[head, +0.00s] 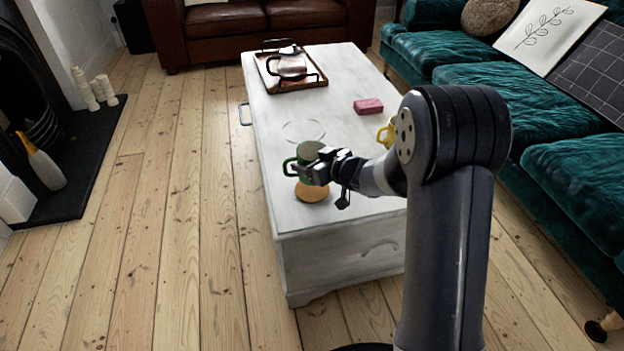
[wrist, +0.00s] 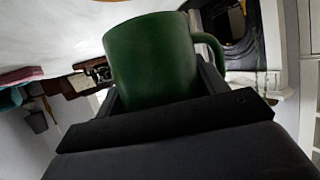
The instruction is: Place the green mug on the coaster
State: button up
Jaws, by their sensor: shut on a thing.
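The green mug (head: 306,153) is upright at the near end of the white table (head: 345,93). My gripper (head: 312,172) is shut on the mug. In the wrist view the mug (wrist: 152,60) fills the space between the fingers, with its handle to the right. In the head view the handle points left. The round orange-brown coaster (head: 312,192) lies on the table just below the mug in the picture. Part of the coaster is hidden by my gripper. I cannot tell exactly how high the mug is above the table.
A yellow mug (head: 385,134) stands to the right, partly behind my arm. A pink block (head: 368,106) lies farther back. A wooden tray (head: 298,86) with a dark-handled thing is at the far end. The teal sofa (head: 505,80) is at the right; the left floor is clear.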

jog(key=shift+f+b, duration=1.1)
jog(key=shift+f, duration=1.05)
jog(key=shift+f, duration=0.15)
jog(key=o, duration=1.2)
jog(key=shift+s+d+r, duration=0.2)
jog(key=shift+r, duration=0.1)
jog(key=p+v, duration=0.4)
jog(key=v, duration=0.7)
jog(key=shift+s+d+p, duration=0.15)
jog(key=shift+p, duration=0.2)
